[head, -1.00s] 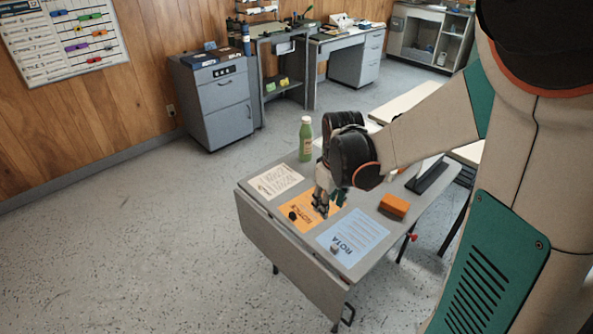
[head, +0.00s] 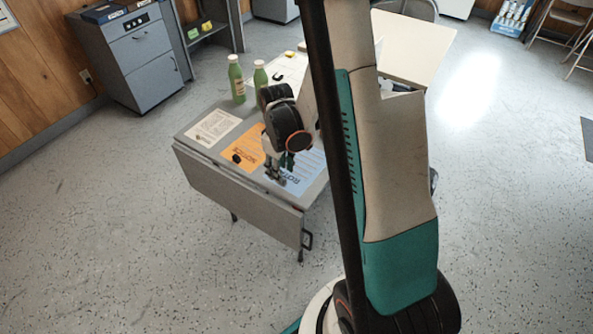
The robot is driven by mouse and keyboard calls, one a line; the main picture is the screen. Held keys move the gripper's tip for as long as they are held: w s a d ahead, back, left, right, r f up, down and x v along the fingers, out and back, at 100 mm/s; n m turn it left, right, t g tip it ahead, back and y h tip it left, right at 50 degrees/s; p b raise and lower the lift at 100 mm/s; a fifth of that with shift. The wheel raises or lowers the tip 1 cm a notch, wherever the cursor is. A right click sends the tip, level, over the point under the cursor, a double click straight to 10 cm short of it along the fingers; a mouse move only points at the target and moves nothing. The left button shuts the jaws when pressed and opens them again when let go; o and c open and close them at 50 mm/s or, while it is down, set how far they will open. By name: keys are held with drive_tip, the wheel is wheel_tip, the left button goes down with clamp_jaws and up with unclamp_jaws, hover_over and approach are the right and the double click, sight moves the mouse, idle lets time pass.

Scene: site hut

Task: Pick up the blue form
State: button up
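The blue form (head: 309,168) lies flat on the grey folding table (head: 196,151). Its right part is hidden behind my arm, and large dark letters show near its front edge. My gripper (head: 276,177) points down at the form's left front side, next to the orange form (head: 243,149). The fingers look small and dark here, so their opening and their height above the paper cannot be made out. No paper is seen held in them.
A white form (head: 213,128) lies at the table's left. A small dark object (head: 237,158) sits on the orange form. Two green bottles (head: 236,80) (head: 260,75) stand towards the back. A grey cabinet (head: 139,52) stands at the back left. The floor left of the table is clear.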

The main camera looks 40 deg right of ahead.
drive_tip(key=shift+w+d+f+b, duration=0.15)
drive_tip(key=shift+f+b, duration=0.55)
drive_tip(key=shift+f, duration=0.7)
drive_tip(key=shift+w+d+f+b, duration=0.1)
drive_tip(key=shift+d+f+b, duration=0.1)
drive_tip(key=shift+f+b, duration=0.85)
drive_tip(key=shift+f+p, duration=0.2)
drive_tip(key=shift+p, duration=0.2)
drive_tip(key=shift+c, duration=0.3)
clamp_jaws()
